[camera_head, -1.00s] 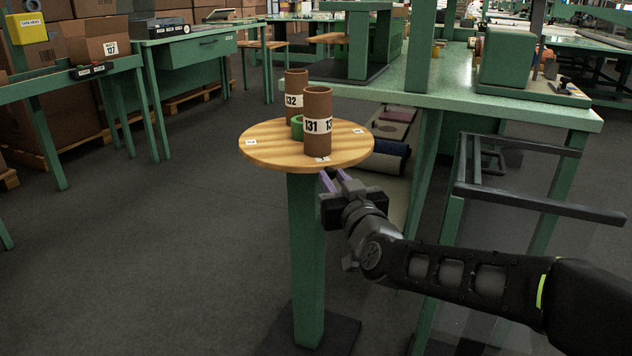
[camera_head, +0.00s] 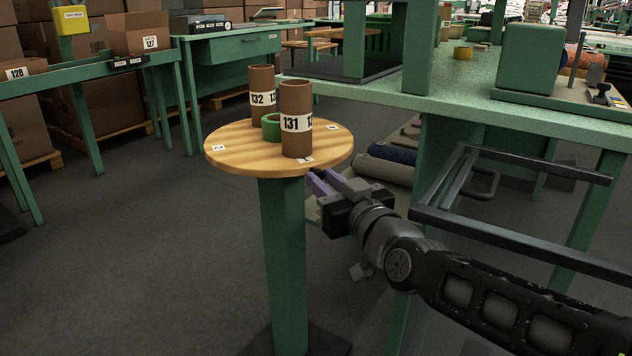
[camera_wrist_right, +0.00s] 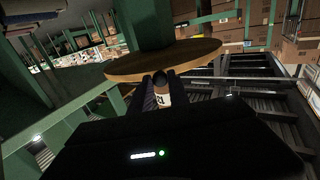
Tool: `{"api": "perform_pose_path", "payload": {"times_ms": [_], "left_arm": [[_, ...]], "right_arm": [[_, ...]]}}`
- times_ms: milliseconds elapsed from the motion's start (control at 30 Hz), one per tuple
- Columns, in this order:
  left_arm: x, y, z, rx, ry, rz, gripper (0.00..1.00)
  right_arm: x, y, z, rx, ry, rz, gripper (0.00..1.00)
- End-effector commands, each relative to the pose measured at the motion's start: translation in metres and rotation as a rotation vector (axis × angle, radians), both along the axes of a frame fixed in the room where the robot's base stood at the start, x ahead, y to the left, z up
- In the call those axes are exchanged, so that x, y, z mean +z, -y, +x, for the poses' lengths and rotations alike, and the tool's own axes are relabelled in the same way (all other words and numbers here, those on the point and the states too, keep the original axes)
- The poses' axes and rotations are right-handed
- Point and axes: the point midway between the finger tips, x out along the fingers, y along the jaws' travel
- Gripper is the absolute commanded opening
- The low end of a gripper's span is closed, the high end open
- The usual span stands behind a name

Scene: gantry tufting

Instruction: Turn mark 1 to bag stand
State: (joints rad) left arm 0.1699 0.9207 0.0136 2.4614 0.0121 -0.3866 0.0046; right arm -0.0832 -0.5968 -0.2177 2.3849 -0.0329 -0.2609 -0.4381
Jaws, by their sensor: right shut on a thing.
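A round wooden turntable top (camera_head: 235,157) stands on a green post (camera_head: 282,250). Small white mark tags sit near its rim, at the left (camera_head: 219,148), front (camera_head: 305,161) and right (camera_head: 332,127); their print is too small to read. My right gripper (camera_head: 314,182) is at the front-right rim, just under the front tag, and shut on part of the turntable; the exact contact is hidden. In the right wrist view the wooden top (camera_wrist_right: 205,51) lies right at the fingers (camera_wrist_right: 162,92). My left gripper is not in view. I cannot identify the bag stand for certain.
On the top stand brown tubes 131 (camera_head: 296,95) and 132 (camera_head: 261,82), with a green ring (camera_head: 271,127) beside them. A dark metal frame (camera_head: 520,234) stands close to my right arm. A green bench (camera_head: 450,90) is behind. Floor at left is clear.

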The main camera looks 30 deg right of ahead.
Motion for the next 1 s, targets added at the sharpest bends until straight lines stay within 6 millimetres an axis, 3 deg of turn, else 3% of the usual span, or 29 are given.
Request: {"api": "perform_pose_path", "payload": {"times_ms": [400,433,667,1000], "left_arm": [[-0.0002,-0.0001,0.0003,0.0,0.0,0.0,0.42],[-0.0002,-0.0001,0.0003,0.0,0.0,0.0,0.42],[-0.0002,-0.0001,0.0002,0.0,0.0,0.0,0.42],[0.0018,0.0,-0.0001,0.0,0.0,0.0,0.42]], "right_arm": [[0.0007,0.0006,-0.0012,0.0,0.001,0.0,0.0],[0.0008,0.0006,-0.0011,0.0,0.001,0.0,0.23],[0.0006,0.0005,-0.0011,0.0,0.001,0.0,0.42],[0.004,0.0006,-0.0012,0.0,0.001,0.0,0.43]]}}
